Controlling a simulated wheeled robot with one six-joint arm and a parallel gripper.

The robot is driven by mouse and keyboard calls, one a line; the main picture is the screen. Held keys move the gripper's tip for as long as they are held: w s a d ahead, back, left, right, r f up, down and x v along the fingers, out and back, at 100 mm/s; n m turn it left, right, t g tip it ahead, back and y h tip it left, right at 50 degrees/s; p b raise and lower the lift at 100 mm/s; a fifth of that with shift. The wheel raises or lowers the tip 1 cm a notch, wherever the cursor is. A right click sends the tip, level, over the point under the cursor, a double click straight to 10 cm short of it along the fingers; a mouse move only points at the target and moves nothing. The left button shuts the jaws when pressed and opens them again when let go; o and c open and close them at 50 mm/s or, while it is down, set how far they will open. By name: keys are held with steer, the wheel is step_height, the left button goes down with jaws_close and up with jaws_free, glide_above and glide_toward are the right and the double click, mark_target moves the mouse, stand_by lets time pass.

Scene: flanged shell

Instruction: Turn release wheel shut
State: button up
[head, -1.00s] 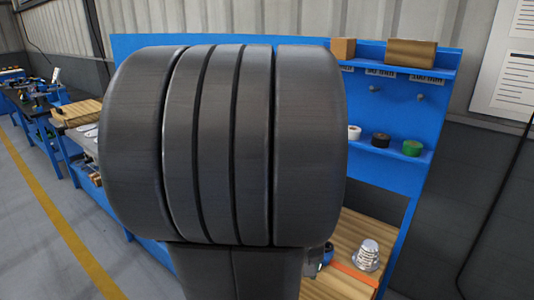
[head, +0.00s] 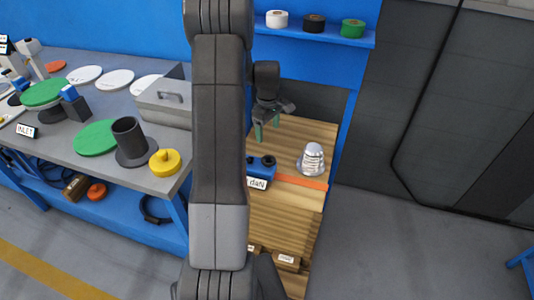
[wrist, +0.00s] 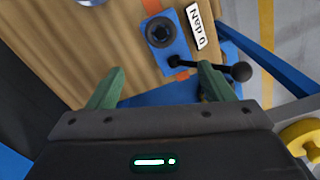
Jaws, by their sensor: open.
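A blue block (head: 262,170) sits on the wooden bench top, with a "0 daN" label (head: 257,183) beside it. In the wrist view a round black wheel (wrist: 160,31) is on top of this block (wrist: 172,46). A black rod ending in a ball (wrist: 241,72) comes from the block's near end and passes by my right finger; I cannot tell if they touch. My gripper (head: 267,127) is open and empty above the bench, close to the block. Its green fingers (wrist: 160,82) show in the wrist view, short of the wheel.
A silver flanged shell (head: 311,160) stands right of the block. A yellow handwheel-like piece (head: 165,162), a dark flanged tube (head: 130,142) and a grey toolbox (head: 165,103) are on the left bench. A shelf (head: 315,35) holds rolls of tape. The floor to the right is clear.

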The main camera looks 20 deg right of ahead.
mark_target(268, 159)
step_height(268, 159, down, 13)
steer(key=shift+s+f+p, duration=0.1)
steer(key=shift+f+p, duration=0.1)
steer(key=shift+p, duration=0.45)
steer(key=c, duration=1)
